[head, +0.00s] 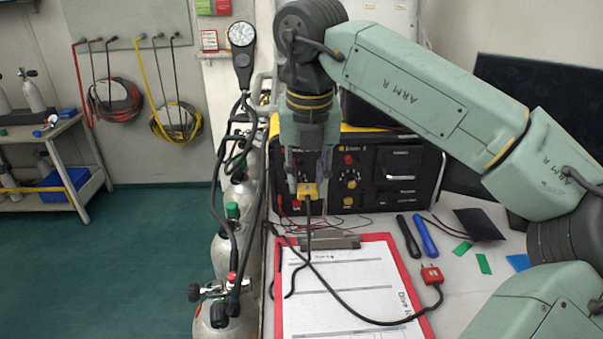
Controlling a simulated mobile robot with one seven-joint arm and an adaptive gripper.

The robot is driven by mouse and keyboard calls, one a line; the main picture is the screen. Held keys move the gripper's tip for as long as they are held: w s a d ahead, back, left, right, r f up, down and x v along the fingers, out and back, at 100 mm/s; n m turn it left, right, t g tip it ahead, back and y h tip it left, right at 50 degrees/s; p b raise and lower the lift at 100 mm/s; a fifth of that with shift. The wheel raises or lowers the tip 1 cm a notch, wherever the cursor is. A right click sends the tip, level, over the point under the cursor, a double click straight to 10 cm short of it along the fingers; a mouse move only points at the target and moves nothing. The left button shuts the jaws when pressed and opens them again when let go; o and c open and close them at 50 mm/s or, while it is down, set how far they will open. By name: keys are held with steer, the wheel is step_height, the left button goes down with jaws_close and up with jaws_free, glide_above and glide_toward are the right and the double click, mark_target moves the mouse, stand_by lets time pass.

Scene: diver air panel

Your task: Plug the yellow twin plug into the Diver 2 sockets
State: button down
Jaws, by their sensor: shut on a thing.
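My gripper (308,178) points down in front of the black air panel (408,163), left of its middle. It is shut on the yellow twin plug (306,190), with the plug's black cable hanging down over the clipboard. The panel has a yellow frame, a red knob or socket (348,159) and a yellow-and-black dial area (350,179). My gripper and the plug hide part of the panel's left side. The panel's small labels are too small to read surely, so I cannot tell which sockets are Diver 2. I cannot tell whether the plug touches the panel.
A red clipboard (384,238) lies before the panel. A red plug (432,274) lies by its right edge with a black cable. A black torch (408,236) and a blue torch (425,236) lie right. Gas cylinders (232,262) and hoses stand left.

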mark_target(354, 164)
steer(key=d+p, duration=0.1)
steer(key=d, duration=0.9)
steer(key=shift+w+p, duration=1.25)
steer(key=shift+w, duration=1.5)
steer(key=shift+w, duration=0.9)
stand_by(1.2)
steer(key=shift+w+r, duration=0.15)
steer(key=shift+w, duration=0.15)
stand_by(0.3)
steer(key=c, duration=1.2)
jaws_free()
steer(key=shift+a, duration=0.1)
